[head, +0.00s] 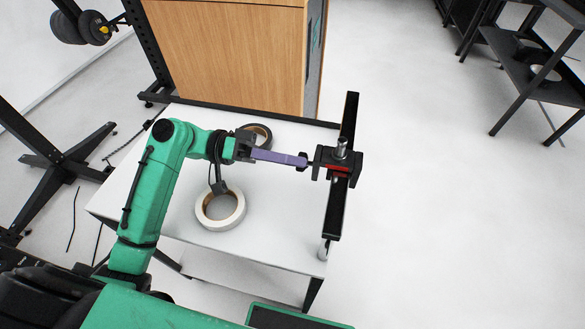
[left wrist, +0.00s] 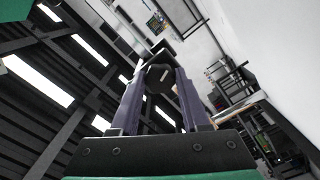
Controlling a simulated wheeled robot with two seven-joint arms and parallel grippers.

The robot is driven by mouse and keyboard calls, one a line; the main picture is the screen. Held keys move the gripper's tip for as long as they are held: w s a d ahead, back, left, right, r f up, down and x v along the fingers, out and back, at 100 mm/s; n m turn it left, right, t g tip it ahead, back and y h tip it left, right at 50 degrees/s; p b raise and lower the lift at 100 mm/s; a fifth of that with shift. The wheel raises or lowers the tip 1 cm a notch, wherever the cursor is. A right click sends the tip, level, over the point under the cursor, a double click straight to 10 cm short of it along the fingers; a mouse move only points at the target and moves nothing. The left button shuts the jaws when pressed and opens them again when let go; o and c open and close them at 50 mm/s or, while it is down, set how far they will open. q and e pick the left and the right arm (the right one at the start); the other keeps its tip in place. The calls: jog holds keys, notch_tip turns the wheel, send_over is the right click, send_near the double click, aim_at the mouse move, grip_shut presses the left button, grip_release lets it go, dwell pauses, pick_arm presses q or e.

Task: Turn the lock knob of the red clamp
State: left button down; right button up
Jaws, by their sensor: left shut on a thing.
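The red clamp (head: 341,172) is a mostly black block with a red part and a silver post on top. It sits on a black bar along the table's right side. My left gripper (head: 303,161) reaches in from the left, its purple fingers level with the clamp's left side. The fingers are shut on a small dark lock knob at that side. In the left wrist view, the black knob (left wrist: 159,79) lies between the two purple fingers. The fingers hide part of the knob in the head view. My right gripper is not in view.
A white tape roll (head: 220,210) and a dark roll (head: 258,134) lie on the white table (head: 270,225), close to my left arm. A wooden cabinet (head: 230,55) stands behind the table. The floor to the right is clear up to a black shelf (head: 520,70).

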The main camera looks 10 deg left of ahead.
pick_arm(q)
jog(key=shift+f+m+b, duration=0.25)
jog(key=shift+m+b, duration=1.05)
jog(key=shift+c, duration=1.9)
grip_release()
jog(key=shift+r, duration=0.15)
jog(key=a+b, duration=0.2)
jog(key=a, duration=1.2)
jog(key=shift+a, duration=0.3)
